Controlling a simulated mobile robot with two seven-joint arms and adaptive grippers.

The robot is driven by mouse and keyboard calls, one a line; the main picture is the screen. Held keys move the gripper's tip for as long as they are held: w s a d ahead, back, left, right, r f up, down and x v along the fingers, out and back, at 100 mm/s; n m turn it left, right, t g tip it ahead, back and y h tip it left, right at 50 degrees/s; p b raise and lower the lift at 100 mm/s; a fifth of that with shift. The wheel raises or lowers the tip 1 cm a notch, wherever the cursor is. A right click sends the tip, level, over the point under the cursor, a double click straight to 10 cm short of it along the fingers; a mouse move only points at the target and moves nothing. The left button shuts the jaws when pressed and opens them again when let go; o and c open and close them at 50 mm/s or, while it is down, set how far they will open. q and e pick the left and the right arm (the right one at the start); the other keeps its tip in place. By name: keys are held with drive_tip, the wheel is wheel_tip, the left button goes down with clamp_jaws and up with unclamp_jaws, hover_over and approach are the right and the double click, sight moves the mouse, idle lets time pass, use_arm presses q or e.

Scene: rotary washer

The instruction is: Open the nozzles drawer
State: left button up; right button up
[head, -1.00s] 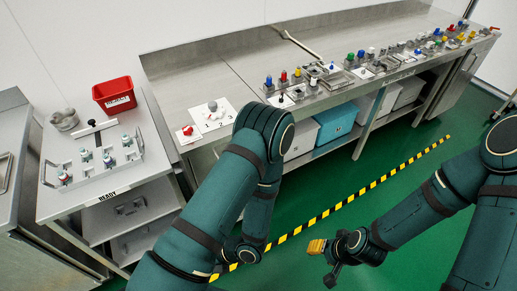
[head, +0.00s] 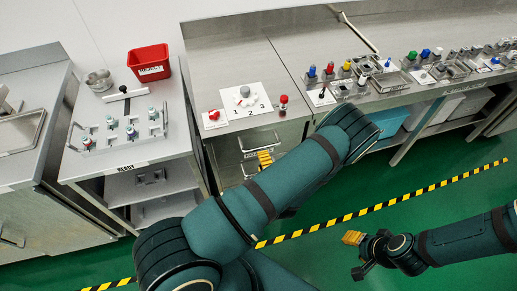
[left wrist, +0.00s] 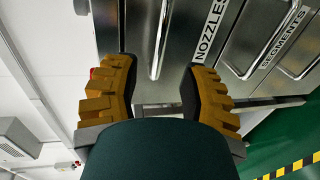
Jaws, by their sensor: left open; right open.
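The nozzles drawer (left wrist: 205,50) is a grey metal front with a "NOZZLES" label, and it looks shut. Its bar handle (left wrist: 157,40) appears in the left wrist view between the two orange-yellow fingers of my left gripper (left wrist: 160,95). The fingers are spread, with nothing gripped; I cannot tell how deep they reach around the handle. In the head view, the drawer unit (head: 228,150) stands under the left end of the long counter, and my left gripper (head: 265,160) is at its front, partly hidden by my arm. My right gripper (head: 355,250) is open and empty over the floor.
A second drawer labelled "SEGMENTS" (left wrist: 275,45) sits beside the nozzles drawer in the left wrist view. A cart (head: 80,170) marked "READY" stands left of the unit. The counter (head: 290,120) overhangs above. Green floor in front is clear, with a striped line (head: 400,200).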

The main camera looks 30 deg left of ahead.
sight(258, 148)
use_arm(q)
drive_tip(key=x, duration=0.7)
drive_tip(key=shift+c, duration=0.3)
drive_tip(key=shift+d, duration=0.1)
clamp_jaws()
